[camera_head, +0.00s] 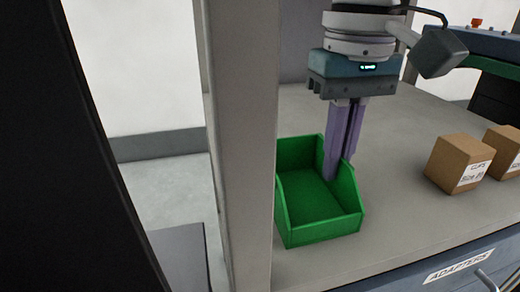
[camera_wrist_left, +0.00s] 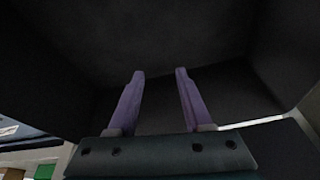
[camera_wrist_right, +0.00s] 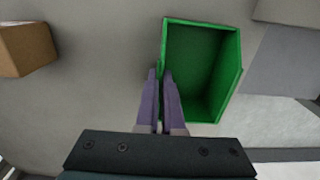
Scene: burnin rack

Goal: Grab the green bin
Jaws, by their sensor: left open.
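The green bin (camera_head: 318,232) is an open-topped tray near the left end of the grey worktop, beside a pale upright post. It looks upright and appears to rest on the surface. My right gripper (camera_head: 340,168) points down at its right wall, one purple finger inside the bin and the other outside. In the right wrist view, the fingers (camera_wrist_right: 160,74) are close together with the wall of the bin (camera_wrist_right: 205,70) between them. My left gripper (camera_wrist_left: 159,72) is open and empty in the left wrist view, facing dark surfaces; it is not seen in the head view.
Two brown cardboard boxes, one nearer (camera_head: 455,165) and one farther right (camera_head: 504,150), stand right of the bin. A drawer labelled ADAPTERS (camera_head: 457,268) is below the worktop edge. The pale post (camera_head: 245,150) stands close to the left of the bin. The worktop between bin and boxes is clear.

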